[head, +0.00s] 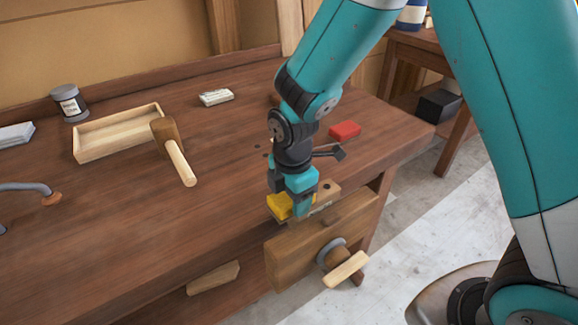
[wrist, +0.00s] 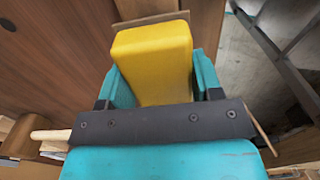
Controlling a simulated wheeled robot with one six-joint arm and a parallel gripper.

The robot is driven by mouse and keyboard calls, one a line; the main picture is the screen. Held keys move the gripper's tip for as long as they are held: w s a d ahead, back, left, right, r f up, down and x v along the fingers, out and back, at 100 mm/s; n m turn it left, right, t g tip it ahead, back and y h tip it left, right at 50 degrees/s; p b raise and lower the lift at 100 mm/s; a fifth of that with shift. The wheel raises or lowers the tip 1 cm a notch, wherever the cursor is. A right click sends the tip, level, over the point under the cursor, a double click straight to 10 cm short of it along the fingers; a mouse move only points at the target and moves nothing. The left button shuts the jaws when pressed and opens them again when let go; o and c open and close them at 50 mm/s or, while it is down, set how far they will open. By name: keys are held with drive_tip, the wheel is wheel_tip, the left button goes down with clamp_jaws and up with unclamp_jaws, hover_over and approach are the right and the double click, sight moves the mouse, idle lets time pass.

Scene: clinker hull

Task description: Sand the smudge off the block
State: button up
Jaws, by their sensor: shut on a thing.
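My gripper (head: 292,203) points down over the front edge of the bench and is shut on a yellow block-shaped sander (head: 279,206). The yellow sander (wrist: 153,62) fills the space between the fingers in the wrist view. A light wooden block (head: 325,195) sits at the top of the vise, just right of and partly behind my gripper. A small dark spot shows on its top. My gripper hides part of this block, and I cannot tell whether the sander touches it.
The wooden vise jaw (head: 325,235) with its handle (head: 346,269) projects from the bench front. A red block (head: 345,130) lies behind my gripper. A mallet (head: 175,153), a shallow wooden tray (head: 80,157), a grey tin (head: 69,103) and a whitish block (head: 216,97) stand left. The middle bench top is clear.

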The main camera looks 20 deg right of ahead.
wheel_tip(320, 180, up, 3)
drive_tip(key=shift+r+p, duration=0.1)
drive_tip(key=shift+p, duration=0.65)
wheel_tip(320, 180, up, 5)
drive_tip(key=p, duration=0.4)
drive_tip(key=shift+r+p, duration=0.1)
drive_tip(key=shift+p, duration=0.2)
